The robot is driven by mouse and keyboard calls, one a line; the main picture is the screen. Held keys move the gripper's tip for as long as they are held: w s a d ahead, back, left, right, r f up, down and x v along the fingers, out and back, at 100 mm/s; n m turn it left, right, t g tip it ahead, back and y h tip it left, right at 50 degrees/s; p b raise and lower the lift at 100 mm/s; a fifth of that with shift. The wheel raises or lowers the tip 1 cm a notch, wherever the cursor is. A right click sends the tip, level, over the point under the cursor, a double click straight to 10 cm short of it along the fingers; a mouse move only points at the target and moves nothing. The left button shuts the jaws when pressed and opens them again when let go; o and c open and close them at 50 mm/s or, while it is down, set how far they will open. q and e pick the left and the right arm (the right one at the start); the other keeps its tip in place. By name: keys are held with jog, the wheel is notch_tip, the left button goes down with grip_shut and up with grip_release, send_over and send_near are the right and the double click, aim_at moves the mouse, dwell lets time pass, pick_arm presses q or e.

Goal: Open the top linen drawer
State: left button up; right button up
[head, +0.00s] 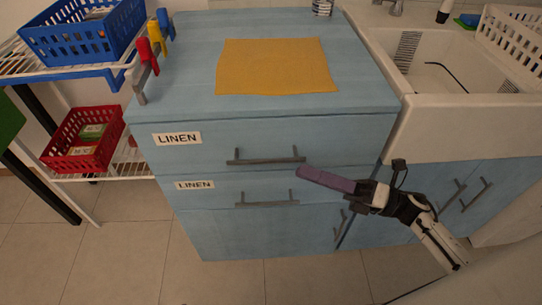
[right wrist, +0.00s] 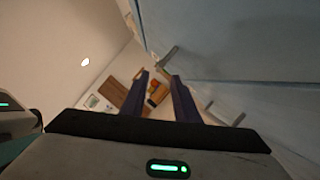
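The top linen drawer (head: 330,138) is the upper front of the blue cabinet, with a "LINEN" label at its left. It looks closed. Its dark bar handle (head: 265,161) runs across the lower middle of the front. My right gripper (head: 300,171) has purple fingers pointing left, with the tips just below the handle's right end. Whether they touch it, I cannot tell. In the right wrist view the fingers (right wrist: 160,78) are apart with nothing gripped, and a grey handle (right wrist: 168,57) shows just beyond the tips. My left gripper is not in view.
A second linen drawer with its own handle (head: 266,202) lies below. An orange cloth (head: 275,66) lies on the cabinet top. A white sink (head: 450,75) stands at the right; a wire rack with blue (head: 62,40) and red (head: 66,148) baskets stands at the left. The floor in front looks clear.

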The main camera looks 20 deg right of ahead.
aim_at(273, 159)
jog(key=p+x, duration=0.1)
jog(key=x, duration=0.8)
jog(key=shift+d, duration=0.1)
grip_shut()
